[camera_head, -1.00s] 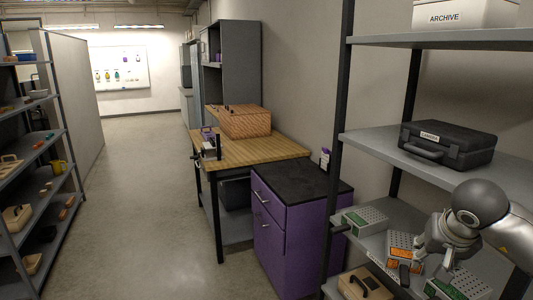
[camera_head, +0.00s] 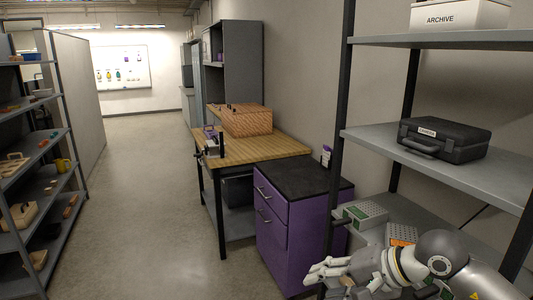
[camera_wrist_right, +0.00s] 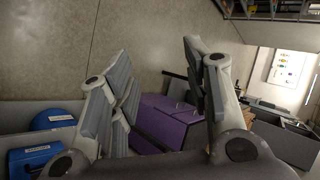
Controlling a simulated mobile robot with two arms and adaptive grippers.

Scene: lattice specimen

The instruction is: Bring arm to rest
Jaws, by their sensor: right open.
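My right gripper (camera_head: 312,274) is at the bottom of the head view, in front of the grey shelf rack and pointing left. In the right wrist view its two fingers (camera_wrist_right: 158,75) are spread wide with nothing between them. My right arm comes in from the bottom right corner and covers part of the lower shelf. My left gripper is not in view.
On the rack, a green-labelled box (camera_head: 364,215) and an orange-labelled box (camera_head: 402,236) sit behind my arm. A black case (camera_head: 445,138) lies on the shelf above. A purple cabinet (camera_head: 285,230) stands close beyond the gripper. The aisle floor (camera_head: 150,200) is clear.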

